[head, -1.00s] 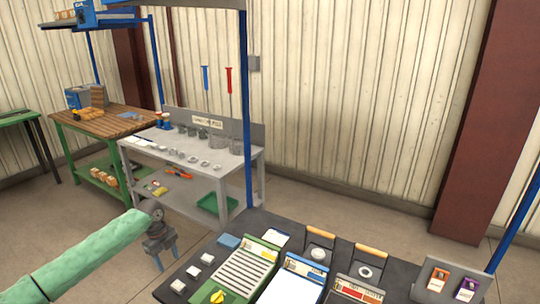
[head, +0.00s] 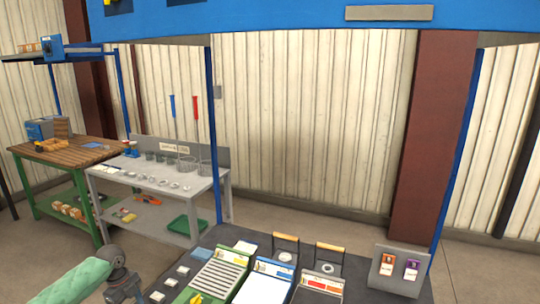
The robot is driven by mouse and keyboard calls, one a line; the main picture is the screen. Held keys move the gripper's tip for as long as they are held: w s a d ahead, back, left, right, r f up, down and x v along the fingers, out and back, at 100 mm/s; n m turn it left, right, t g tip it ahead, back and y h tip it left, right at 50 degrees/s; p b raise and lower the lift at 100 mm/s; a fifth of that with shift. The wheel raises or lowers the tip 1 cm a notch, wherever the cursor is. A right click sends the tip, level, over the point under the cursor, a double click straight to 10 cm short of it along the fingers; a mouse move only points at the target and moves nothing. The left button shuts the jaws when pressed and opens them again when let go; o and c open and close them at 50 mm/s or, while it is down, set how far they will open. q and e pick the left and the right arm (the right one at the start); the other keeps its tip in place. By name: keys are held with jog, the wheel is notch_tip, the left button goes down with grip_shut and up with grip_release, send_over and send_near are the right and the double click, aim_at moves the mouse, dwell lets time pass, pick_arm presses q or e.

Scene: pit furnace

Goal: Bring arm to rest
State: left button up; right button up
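My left arm comes in from the lower left of the head view in a pale green sleeve. Its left gripper (head: 124,290) hangs at the bottom edge, left of the dark bench. It is partly cut off by the frame, and I cannot tell whether its fingers are open or shut. No object shows in it. My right arm and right gripper are not in view.
The dark bench (head: 245,238) in front carries a green-framed panel (head: 215,274), blue and red trays, two orange-handled pieces and a grey stand (head: 396,270). A grey table (head: 208,184) with beakers and a wooden-topped workbench (head: 70,151) stand behind left. Floor between is clear.

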pick_arm(q)
jog(key=s+d+f+n+t, duration=0.1)
jog(key=s+d+f+n, duration=0.3)
jog(key=f, duration=0.6)
jog(key=s+d+f+n, duration=0.3)
jog(key=s+d+f, duration=0.35)
jog(key=f, duration=0.35)
jog(key=s+d+f+n+t, duration=0.1)
jog(key=s+d+f+n, duration=0.3)
jog(key=f, duration=0.6)
jog(key=s+d+f+n, duration=0.3)
jog(key=s+d+f, duration=0.1)
jog(key=s, duration=0.5)
jog(key=s+d+f+n, duration=0.3)
jog(key=s+f, duration=0.4)
jog(key=s, duration=0.3)
jog(key=s+d+f+n+y, duration=0.1)
jog(key=s+d+f+n, duration=0.1)
jog(key=s+d+f, duration=0.3)
jog(key=s, duration=0.4)
jog(key=shift+s+f+n, duration=0.35)
jog(key=shift+n, duration=0.05)
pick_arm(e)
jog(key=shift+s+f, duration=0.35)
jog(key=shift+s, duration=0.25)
pick_arm(q)
jog(key=shift+d, duration=0.1)
